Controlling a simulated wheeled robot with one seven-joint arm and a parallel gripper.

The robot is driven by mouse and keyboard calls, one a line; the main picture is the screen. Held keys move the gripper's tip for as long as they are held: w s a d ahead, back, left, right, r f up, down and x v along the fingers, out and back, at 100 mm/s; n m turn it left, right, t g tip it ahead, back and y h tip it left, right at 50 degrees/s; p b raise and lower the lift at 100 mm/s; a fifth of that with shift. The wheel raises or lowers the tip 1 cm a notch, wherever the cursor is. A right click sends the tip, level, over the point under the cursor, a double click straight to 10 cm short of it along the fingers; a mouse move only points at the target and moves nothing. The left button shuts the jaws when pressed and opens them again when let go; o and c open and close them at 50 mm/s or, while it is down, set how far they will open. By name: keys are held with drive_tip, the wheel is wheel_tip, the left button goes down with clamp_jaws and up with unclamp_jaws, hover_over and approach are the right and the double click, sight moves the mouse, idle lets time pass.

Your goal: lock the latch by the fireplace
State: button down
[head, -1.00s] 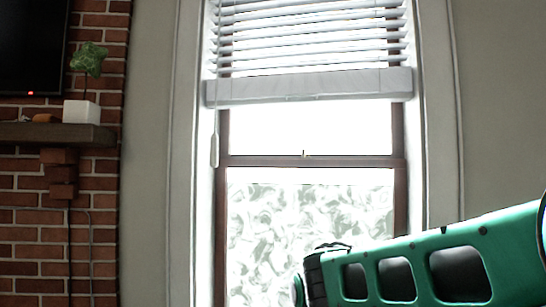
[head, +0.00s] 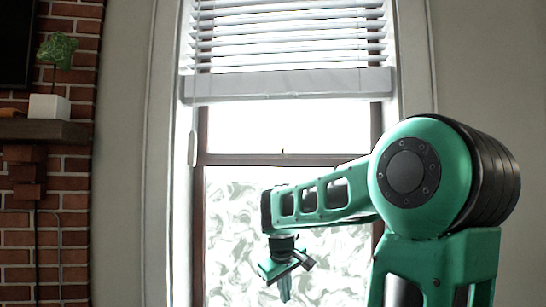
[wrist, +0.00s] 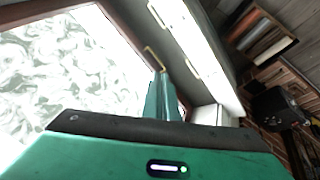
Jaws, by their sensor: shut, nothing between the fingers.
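The latch (head: 283,151) is a tiny upright piece at the middle of the window's dark horizontal rail (head: 240,160). It is too small in the head view to tell its position. My gripper (head: 285,292) hangs downward in front of the frosted lower pane, below and apart from the latch. In the wrist view my gripper's green fingers (wrist: 165,98) are together and empty. Beyond their tips is a small brass-coloured loop (wrist: 154,58) beside the dark frame. I cannot tell whether this loop is the latch.
The brick fireplace (head: 75,190) with its wooden mantel (head: 45,131) and potted plant (head: 50,90) stands at the left. A raised blind (head: 290,85) hangs over the upper window, with its cord handle (head: 193,148) at the left. The wall at the right is bare.

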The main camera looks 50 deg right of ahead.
drive_tip(key=w+d+r+n+t+h, duration=0.1)
drive_tip(key=w+d+r+n+h, duration=0.2)
drive_tip(key=w+r, duration=0.4)
drive_tip(key=w+d+r+t+h, duration=0.1)
drive_tip(key=w+d+r+h, duration=0.3)
drive_tip(key=r, duration=0.5)
drive_tip(key=w+a+r+n+h, duration=0.1)
drive_tip(key=a+r, duration=0.1)
drive_tip(key=r, duration=0.6)
drive_tip(key=w+a+r+n+t+h, duration=0.1)
drive_tip(key=w+a+r+h, duration=0.1)
drive_tip(key=r, duration=0.6)
drive_tip(key=w+a+r+n+h, duration=0.1)
drive_tip(key=a+r+h, duration=0.1)
drive_tip(key=r, duration=0.7)
drive_tip(key=shift+w+a+t, duration=0.25)
drive_tip(key=shift+a+t, duration=0.15)
drive_tip(key=shift+d, duration=0.2)
drive_tip(key=d, duration=1.1)
drive_tip(key=shift+w+d, duration=0.15)
drive_tip(key=shift+d, duration=0.05)
